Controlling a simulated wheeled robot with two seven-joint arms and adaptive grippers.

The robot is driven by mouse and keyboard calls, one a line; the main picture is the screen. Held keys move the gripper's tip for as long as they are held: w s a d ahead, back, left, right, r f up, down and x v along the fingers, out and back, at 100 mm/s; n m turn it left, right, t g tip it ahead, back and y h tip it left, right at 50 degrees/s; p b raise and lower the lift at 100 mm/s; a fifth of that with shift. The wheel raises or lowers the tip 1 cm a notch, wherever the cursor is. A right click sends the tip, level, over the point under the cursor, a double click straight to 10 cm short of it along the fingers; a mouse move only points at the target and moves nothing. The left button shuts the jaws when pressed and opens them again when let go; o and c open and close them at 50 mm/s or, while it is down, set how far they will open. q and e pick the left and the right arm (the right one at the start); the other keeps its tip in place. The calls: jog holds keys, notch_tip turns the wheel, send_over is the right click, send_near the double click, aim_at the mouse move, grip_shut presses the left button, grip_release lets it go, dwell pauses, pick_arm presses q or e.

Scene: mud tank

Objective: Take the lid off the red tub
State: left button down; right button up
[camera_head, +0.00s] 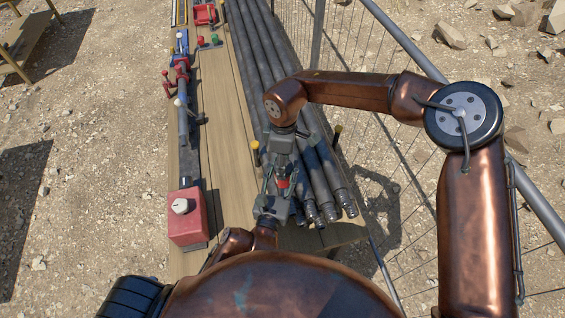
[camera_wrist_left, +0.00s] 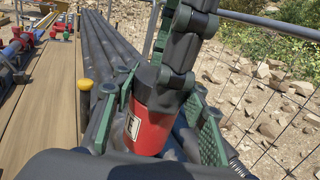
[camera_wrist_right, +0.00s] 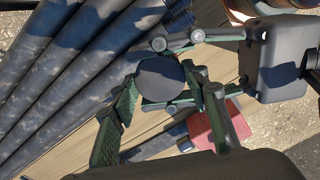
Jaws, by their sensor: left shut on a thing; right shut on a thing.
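The red tub (camera_wrist_left: 147,132) is a small upright cylinder with a pale label and a dark lid (camera_wrist_left: 152,92). It also shows small in the head view (camera_head: 282,183), above the pipes' near part. My left gripper (camera_wrist_left: 160,118) is shut around the tub's red body. My right gripper (camera_head: 283,165) comes down from above and is shut on the lid, its fingers on either side of it. In the right wrist view the lid's round dark top (camera_wrist_right: 161,78) sits between the fingers. I see no clear gap between lid and tub.
Long dark pipes (camera_head: 318,182) lie along the right of the wooden bench (camera_head: 220,110). A red box with a pale knob (camera_head: 187,222) sits at the bench's near left. Valves and fittings (camera_head: 182,75) line the left edge. A wire fence (camera_head: 375,90) stands to the right.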

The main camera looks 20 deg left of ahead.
jog(key=c, duration=0.4)
jog(key=shift+n, duration=1.7)
jog(key=shift+c, duration=0.2)
jog(key=o, duration=1.3)
jog(key=shift+c, duration=0.2)
